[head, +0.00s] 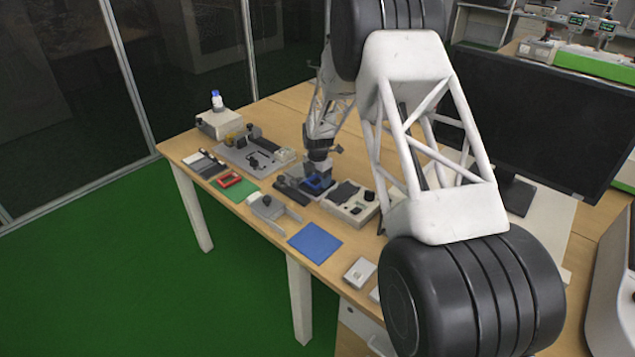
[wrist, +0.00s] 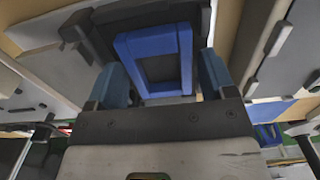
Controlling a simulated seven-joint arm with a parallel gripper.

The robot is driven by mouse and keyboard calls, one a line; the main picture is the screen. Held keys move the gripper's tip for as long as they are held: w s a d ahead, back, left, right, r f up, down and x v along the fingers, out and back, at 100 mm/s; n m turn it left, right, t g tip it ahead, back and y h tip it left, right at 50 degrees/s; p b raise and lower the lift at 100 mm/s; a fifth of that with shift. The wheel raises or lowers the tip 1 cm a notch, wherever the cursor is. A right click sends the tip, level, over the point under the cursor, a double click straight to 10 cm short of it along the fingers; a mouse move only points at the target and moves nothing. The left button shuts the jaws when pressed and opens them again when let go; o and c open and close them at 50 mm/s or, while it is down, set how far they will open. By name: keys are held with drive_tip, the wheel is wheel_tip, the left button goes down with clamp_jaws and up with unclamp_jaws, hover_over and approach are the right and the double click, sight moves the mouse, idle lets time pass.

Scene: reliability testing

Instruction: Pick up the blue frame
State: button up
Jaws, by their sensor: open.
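The blue frame (wrist: 150,42) is rectangular with a dark centre and lies on a dark fixture (wrist: 108,22) in the wrist view. In the head view the blue frame (head: 318,185) shows in small on the table, partly hidden under my gripper (head: 318,172). In the wrist view the two blue fingers of my gripper (wrist: 163,72) are open, one on each side of the frame.
A grey-white device (head: 350,212) stands close right of my gripper. A grey clamp-like part (head: 268,210) and a blue mat (head: 315,242) lie nearer the table's front edge. A red frame (head: 229,180) on a green mat (head: 241,194) lies left. A monitor (head: 545,110) stands right.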

drive_tip(key=shift+c, duration=0.2)
drive_tip(key=c, duration=0.7)
drive_tip(key=shift+r, duration=0.15)
drive_tip(key=shift+r, duration=1.45)
drive_tip(key=shift+s+r, duration=0.2)
drive_tip(key=shift+s, duration=0.05)
drive_tip(key=s, duration=0.5)
drive_tip(key=s+d+r, duration=0.1)
drive_tip(key=s, duration=0.4)
drive_tip(key=s+d, duration=0.1)
drive_tip(key=s, duration=0.4)
drive_tip(key=shift+s+d+r, duration=0.1)
drive_tip(key=shift+s+r, duration=0.05)
drive_tip(key=shift+r, duration=0.05)
